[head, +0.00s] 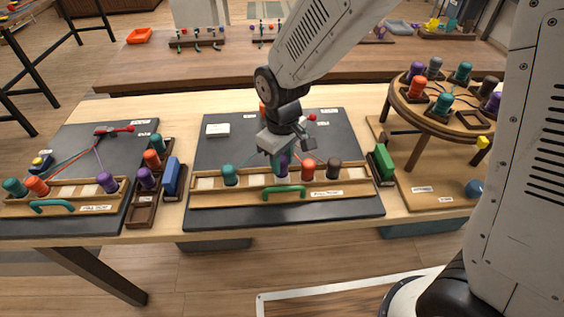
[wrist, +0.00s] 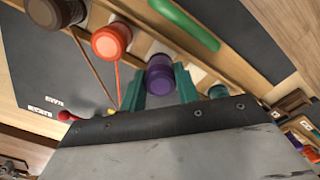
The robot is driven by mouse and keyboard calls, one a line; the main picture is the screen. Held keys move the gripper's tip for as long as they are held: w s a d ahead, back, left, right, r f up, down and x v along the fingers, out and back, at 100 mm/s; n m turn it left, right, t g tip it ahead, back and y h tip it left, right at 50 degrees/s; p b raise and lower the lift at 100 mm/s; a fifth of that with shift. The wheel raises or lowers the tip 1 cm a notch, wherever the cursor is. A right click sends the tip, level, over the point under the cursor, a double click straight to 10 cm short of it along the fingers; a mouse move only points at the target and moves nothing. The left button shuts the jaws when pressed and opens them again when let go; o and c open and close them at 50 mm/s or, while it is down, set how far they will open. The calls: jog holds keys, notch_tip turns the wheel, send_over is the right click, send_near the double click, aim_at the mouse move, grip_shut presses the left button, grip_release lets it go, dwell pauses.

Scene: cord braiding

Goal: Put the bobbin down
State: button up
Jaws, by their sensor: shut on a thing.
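My gripper (head: 281,158) points down over the wooden rack (head: 350,187) on the middle dark board. Its teal fingers are shut on a purple bobbin (head: 283,169), which also shows between the fingers in the wrist view (wrist: 160,76). The bobbin is upright, at the rack's row between a teal bobbin (head: 229,175) and an orange bobbin (head: 308,169). A dark brown bobbin (head: 334,169) stands at the right of the row. Whether the purple bobbin's base touches the rack is hidden. In the wrist view, orange and brown cords run from their bobbins toward the gripper.
A green handle (head: 284,192) is on the rack's front. A left board (head: 60,145) carries another rack of bobbins. A blue block (head: 172,176) and a green block (head: 383,163) flank the middle board. A round stand (head: 410,112) with several bobbins rises at right.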

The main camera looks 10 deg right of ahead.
aim_at(282, 159)
jog(key=shift+f, duration=0.65)
jog(key=shift+f, duration=0.1)
jog(key=shift+f, duration=0.3)
jog(key=o, duration=1)
jog(key=shift+r, duration=0.15)
notch_tip(282, 159, up, 13)
jog(key=shift+f, duration=0.2)
jog(key=s+d+r+m, duration=0.3)
jog(key=s+d, duration=0.3)
jog(key=d, duration=0.1)
jog(key=s+d+r+m, duration=0.2)
jog(key=s+d+r, duration=0.1)
jog(key=s+d, duration=0.4)
jog(key=s+d+r+m+t, duration=0.1)
jog(key=s+d+r+m, duration=0.2)
jog(key=s+d, duration=0.3)
jog(key=shift+s+d+m, duration=0.3)
jog(key=shift+s+d, duration=0.05)
jog(key=shift+d, duration=0.05)
